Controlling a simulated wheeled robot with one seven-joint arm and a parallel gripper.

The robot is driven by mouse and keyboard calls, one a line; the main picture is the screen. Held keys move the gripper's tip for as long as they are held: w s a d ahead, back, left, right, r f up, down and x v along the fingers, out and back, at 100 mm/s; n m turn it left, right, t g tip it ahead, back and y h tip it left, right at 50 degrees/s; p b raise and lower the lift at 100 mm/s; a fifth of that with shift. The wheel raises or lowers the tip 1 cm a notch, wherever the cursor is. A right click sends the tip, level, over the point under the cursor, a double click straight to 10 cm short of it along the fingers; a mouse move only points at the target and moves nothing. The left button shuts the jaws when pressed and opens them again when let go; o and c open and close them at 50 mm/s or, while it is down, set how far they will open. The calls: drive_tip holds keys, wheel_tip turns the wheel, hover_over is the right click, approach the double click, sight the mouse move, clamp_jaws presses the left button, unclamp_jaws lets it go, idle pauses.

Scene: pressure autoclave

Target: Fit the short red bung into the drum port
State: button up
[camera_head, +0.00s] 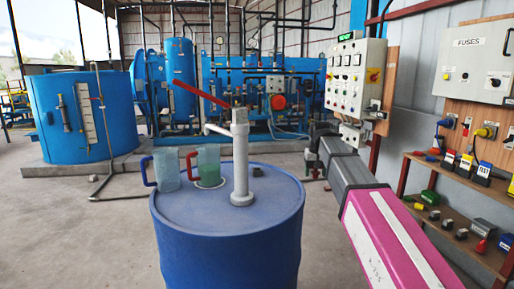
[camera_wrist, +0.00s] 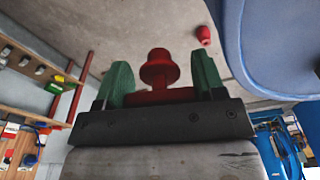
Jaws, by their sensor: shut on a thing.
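A red bung (camera_wrist: 158,72) with a rounded knob and wider base sits between the green fingers of my gripper (camera_wrist: 162,80), which is shut on it. A second small red piece (camera_wrist: 203,36) appears beyond the fingers against the grey floor.
A grey pump (camera_head: 240,155) with a red handle stands on the drum lid. Two jugs, a clear one (camera_head: 166,170) and one with green contents (camera_head: 208,168), stand left of it. Shelves with tools (camera_head: 465,225) and control boxes (camera_head: 355,80) are at the right.

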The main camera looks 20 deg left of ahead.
drive_tip(key=shift+n, duration=0.7)
drive_tip(key=a+r, duration=0.1)
drive_tip(key=a, duration=0.3)
drive_tip(key=a+r, duration=0.2)
drive_tip(key=a, duration=0.3)
drive_tip(key=a+r, duration=0.1)
drive_tip(key=a, duration=0.3)
drive_tip(key=shift+w+a+r, duration=0.3)
drive_tip(key=shift+w+a, duration=0.05)
drive_tip(key=shift+w, duration=0.05)
drive_tip(key=s+a+r+n, duration=0.1)
drive_tip(key=s+a+r, duration=0.1)
drive_tip(key=a, duration=0.9)
drive_tip(key=shift+r, duration=0.9)
drive_tip(key=shift+s+f, duration=0.1)
drive_tip(key=shift+s, duration=0.1)
drive_tip(key=shift+f, duration=2.8)
drive_tip(key=shift+f, duration=1.65)
drive_tip(key=o, duration=1)
